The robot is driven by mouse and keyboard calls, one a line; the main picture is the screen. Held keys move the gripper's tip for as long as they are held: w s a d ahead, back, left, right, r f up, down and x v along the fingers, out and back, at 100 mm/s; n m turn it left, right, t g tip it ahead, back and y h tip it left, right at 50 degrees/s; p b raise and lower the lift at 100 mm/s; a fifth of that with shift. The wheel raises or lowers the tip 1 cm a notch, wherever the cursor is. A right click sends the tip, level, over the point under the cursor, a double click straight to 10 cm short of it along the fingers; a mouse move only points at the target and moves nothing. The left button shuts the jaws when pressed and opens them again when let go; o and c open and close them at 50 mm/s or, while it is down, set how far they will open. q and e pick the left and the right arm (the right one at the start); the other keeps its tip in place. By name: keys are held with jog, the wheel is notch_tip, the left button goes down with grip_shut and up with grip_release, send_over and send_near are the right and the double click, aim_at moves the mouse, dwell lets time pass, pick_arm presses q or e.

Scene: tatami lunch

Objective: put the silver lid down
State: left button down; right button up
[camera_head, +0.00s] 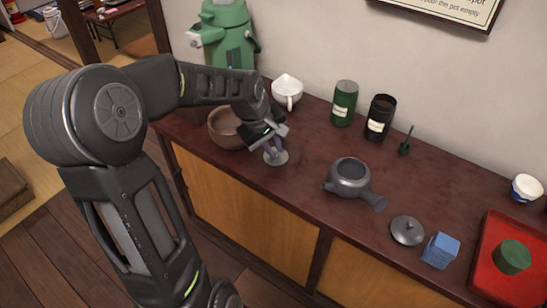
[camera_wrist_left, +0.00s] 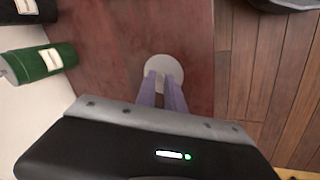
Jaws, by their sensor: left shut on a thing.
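The silver lid (camera_head: 280,159) is a small, flat, pale round disc. My left gripper (camera_head: 272,149) is shut on it, with purple-grey fingers pointing down over the red-brown counter (camera_head: 310,180). The left wrist view shows the lid (camera_wrist_left: 164,66) at the tips of the two fingers (camera_wrist_left: 164,82). I cannot tell whether the lid touches the counter. My right gripper is in neither view.
A brown bowl (camera_head: 224,130) stands close left of the gripper, with a white pot (camera_head: 287,92) behind. A grey teapot (camera_head: 350,177), dark lid (camera_head: 407,231), blue box (camera_head: 440,250) and red tray (camera_head: 487,274) stand rightward. Green (camera_head: 344,103) and open black (camera_head: 380,117) canisters stand near the wall.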

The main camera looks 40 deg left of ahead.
pick_arm(q)
jog(key=shift+f, duration=1.85)
jog(key=shift+f+b, duration=0.15)
jog(key=shift+b, duration=0.15)
jog(key=c, duration=1.4)
grip_release()
jog(key=shift+c, duration=0.2)
jog(key=p+v, duration=0.1)
jog(key=v, duration=1.1)
